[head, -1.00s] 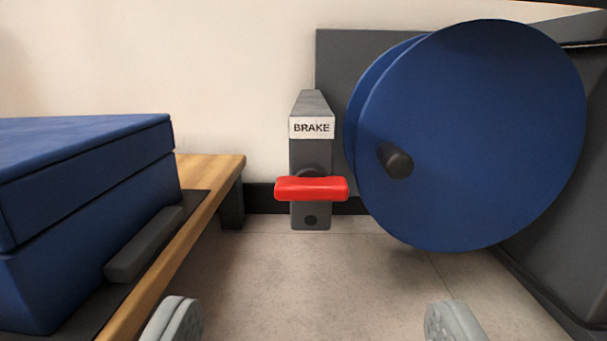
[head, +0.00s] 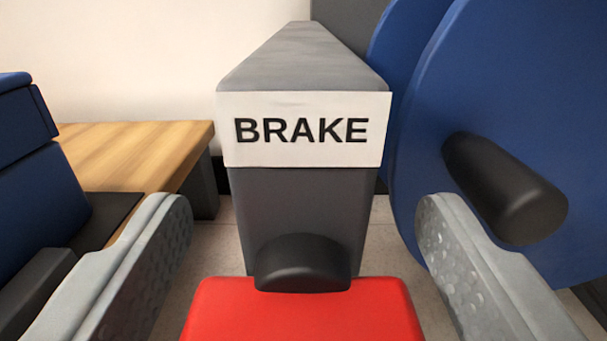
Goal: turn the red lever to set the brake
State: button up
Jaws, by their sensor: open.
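The red lever (head: 303,312) lies horizontally at the bottom of the head view, close to the camera and cut off by the lower edge. It sits on a dark round pivot (head: 302,262) on the front of a grey post. The post carries a white label (head: 304,130) reading BRAKE. My gripper (head: 303,225) is open, with one grey finger on each side of the post and lever. I see a gap between each finger and the lever, and cannot tell any contact.
A large blue wheel (head: 510,90) with a black handle (head: 505,188) stands close on the right, near my right finger. A wooden bench (head: 140,150) with a blue box (head: 35,180) is on the left. The pale wall (head: 150,60) is behind.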

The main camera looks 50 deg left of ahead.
jog(key=shift+w+a, duration=0.2)
jog(key=shift+a, duration=0.05)
jog(key=c, duration=1)
jog(key=shift+o, duration=0.2)
jog(key=shift+m, duration=1.5)
jog(key=o, duration=1)
jog(key=shift+c, duration=0.2)
jog(key=v, duration=1.7)
jog(key=shift+d, duration=0.2)
